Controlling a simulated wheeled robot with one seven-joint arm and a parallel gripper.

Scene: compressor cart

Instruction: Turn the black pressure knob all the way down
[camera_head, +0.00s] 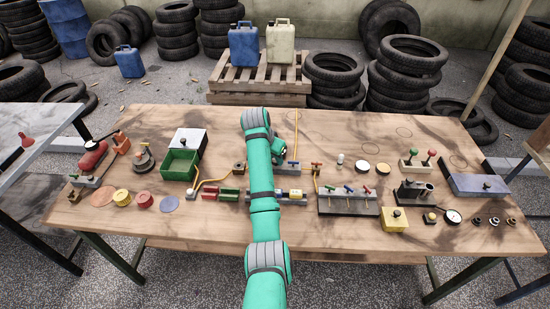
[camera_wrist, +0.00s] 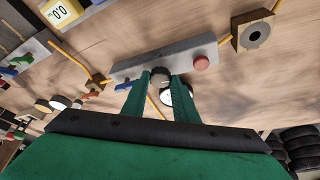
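In the wrist view, the black pressure knob (camera_wrist: 159,75) is on the front of a long grey block (camera_wrist: 135,68), between the tips of my gripper (camera_wrist: 162,80). The two green fingers stand apart on either side of it, with a small gap visible at the right finger. I cannot tell whether the left finger touches it. A red button (camera_wrist: 201,63) is on the block to the right. A white round gauge (camera_wrist: 168,97) is partly hidden behind the right finger. In the head view my arm (camera_head: 262,190) hides the knob and most of the gripper.
The wooden table (camera_head: 340,230) is crowded. A green bin (camera_head: 180,165) stands left of my arm. A valve board (camera_head: 348,205), a yellow box (camera_head: 395,220) and a dial gauge (camera_head: 453,216) are to the right. A yellow meter (camera_wrist: 60,11) and a holed wooden block (camera_wrist: 252,38) are near the grey block.

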